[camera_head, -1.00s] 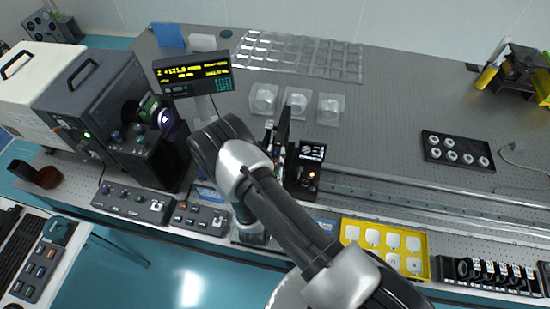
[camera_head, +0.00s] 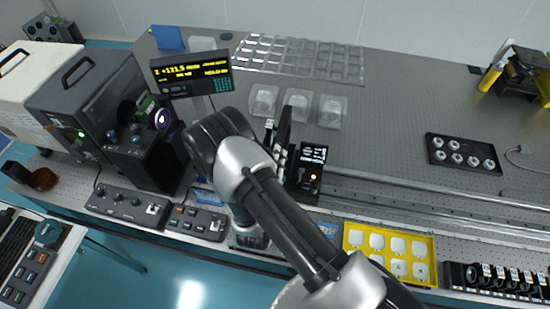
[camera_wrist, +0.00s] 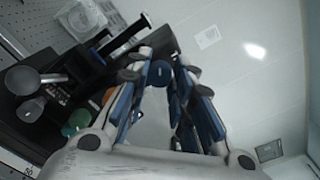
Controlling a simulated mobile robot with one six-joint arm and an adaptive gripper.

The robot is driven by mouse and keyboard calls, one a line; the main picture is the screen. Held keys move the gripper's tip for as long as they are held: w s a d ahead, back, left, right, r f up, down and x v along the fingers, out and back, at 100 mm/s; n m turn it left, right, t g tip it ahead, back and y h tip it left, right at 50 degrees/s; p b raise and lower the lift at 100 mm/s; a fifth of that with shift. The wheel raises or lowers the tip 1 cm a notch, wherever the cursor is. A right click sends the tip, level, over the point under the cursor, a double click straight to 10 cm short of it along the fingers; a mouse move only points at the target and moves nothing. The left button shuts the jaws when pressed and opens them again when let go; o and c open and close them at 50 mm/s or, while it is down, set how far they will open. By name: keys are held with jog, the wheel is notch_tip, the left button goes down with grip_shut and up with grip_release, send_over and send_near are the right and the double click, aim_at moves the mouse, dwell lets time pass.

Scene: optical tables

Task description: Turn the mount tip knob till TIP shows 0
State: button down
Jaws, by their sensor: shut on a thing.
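In the wrist view my gripper (camera_wrist: 160,75) has its blue-padded fingers closed in around a round blue knob (camera_wrist: 160,71) at the fingertips. The dark mount body (camera_wrist: 150,45) lies behind and left of the fingertips. My gripper is mostly hidden there by my own arm. The display (camera_head: 191,73) shows yellow text, with a top line that looks like +121.5; I cannot make out a TIP value.
Silver (camera_wrist: 22,79) and green (camera_wrist: 77,122) knobs sit close left of my fingers. Clear boxes (camera_head: 298,104) stand behind the mount. A rail (camera_head: 420,204) runs right. A yellow tray (camera_head: 432,262) and control boxes (camera_head: 128,206) line the front edge.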

jog(key=shift+n, duration=0.5)
jog(key=c, duration=1.4)
grip_release()
jog(key=v, duration=1.2)
jog(key=shift+r, duration=0.1)
